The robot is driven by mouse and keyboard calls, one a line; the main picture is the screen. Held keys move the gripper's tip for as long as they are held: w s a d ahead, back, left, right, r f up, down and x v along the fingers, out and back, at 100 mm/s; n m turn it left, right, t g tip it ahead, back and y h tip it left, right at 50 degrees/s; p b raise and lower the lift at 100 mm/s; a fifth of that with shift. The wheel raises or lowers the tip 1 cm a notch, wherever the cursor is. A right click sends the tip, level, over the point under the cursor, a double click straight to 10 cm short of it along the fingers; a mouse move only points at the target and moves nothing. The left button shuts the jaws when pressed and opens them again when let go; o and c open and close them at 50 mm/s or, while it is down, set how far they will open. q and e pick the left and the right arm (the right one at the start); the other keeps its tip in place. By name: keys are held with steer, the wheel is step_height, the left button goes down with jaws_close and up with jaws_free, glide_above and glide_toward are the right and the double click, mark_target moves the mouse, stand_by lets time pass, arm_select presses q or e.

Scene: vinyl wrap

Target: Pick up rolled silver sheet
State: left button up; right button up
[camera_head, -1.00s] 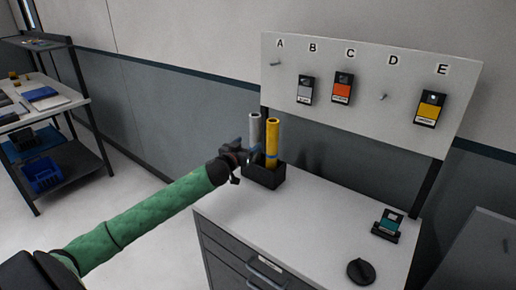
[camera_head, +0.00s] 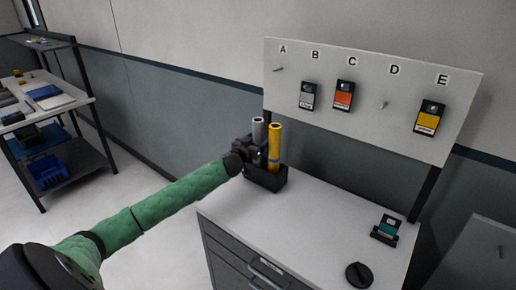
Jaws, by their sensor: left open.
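The rolled silver sheet (camera_head: 258,130) stands upright in a black holder (camera_head: 267,180) on the cabinet top, just left of a yellow roll (camera_head: 274,148). Only its upper end shows; my left gripper hides the rest. My left gripper (camera_head: 253,151) is open at the rolls, in front of the silver roll's middle. I cannot tell whether its fingers are around the silver roll or touch it. My right gripper is not in view.
The white cabinet top (camera_head: 318,217) is mostly clear. A small teal-labelled item (camera_head: 388,226) and a black round object (camera_head: 359,275) lie at its right. A lettered board (camera_head: 372,115) with hanging samples stands behind. A shelf rack (camera_head: 75,157) is at left.

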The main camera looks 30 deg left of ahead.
arm_select(q)
steer(key=shift+w, duration=0.35)
steer(key=c, duration=1.3)
steer(key=shift+c, duration=0.2)
